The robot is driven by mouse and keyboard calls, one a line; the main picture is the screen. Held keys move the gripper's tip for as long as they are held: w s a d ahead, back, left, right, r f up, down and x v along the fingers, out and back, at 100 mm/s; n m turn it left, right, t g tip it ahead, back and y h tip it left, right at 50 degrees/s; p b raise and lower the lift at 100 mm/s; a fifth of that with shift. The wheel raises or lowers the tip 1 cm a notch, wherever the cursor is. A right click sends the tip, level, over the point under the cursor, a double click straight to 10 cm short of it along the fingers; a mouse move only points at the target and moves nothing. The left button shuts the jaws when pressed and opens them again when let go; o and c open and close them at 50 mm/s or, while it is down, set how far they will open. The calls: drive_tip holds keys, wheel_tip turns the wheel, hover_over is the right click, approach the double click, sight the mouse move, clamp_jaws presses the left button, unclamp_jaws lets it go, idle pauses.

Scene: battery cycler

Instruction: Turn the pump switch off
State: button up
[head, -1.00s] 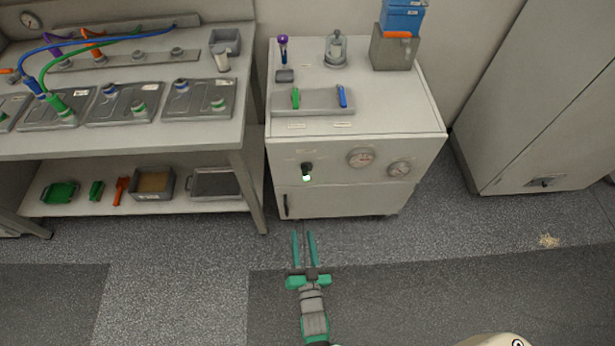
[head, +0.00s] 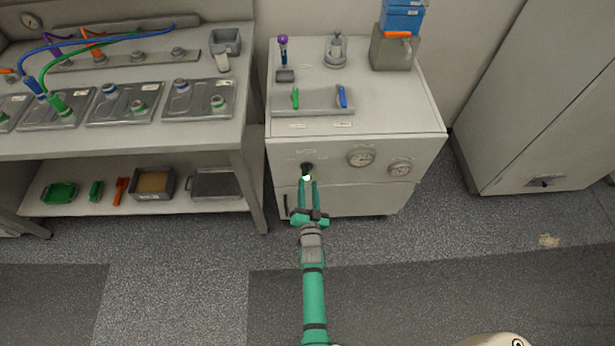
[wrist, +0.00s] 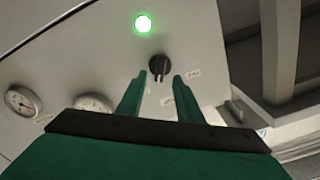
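The pump switch is a dark rotary knob (head: 307,168) on the front of the white cabinet (head: 330,148). It also shows in the wrist view (wrist: 160,66), with a lit green lamp (wrist: 143,24) beside it and small labels around it. My gripper (head: 308,183) points at the cabinet front, just at the switch. In the wrist view my gripper (wrist: 160,78) has its two green fingers apart, with the knob in line with the gap between the tips. Nothing is held between the fingers. I cannot tell whether the tips touch the knob.
Two round gauges (head: 361,157) sit right of the switch in the head view. A dark door handle (head: 285,203) is lower left. A workbench (head: 190,130) with trays and hoses stands at left, a tall cabinet (head: 540,100) at right. The floor in front is clear.

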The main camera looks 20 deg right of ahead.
sight(307, 173)
drive_tip(key=shift+x, duration=2.4)
clamp_jaws()
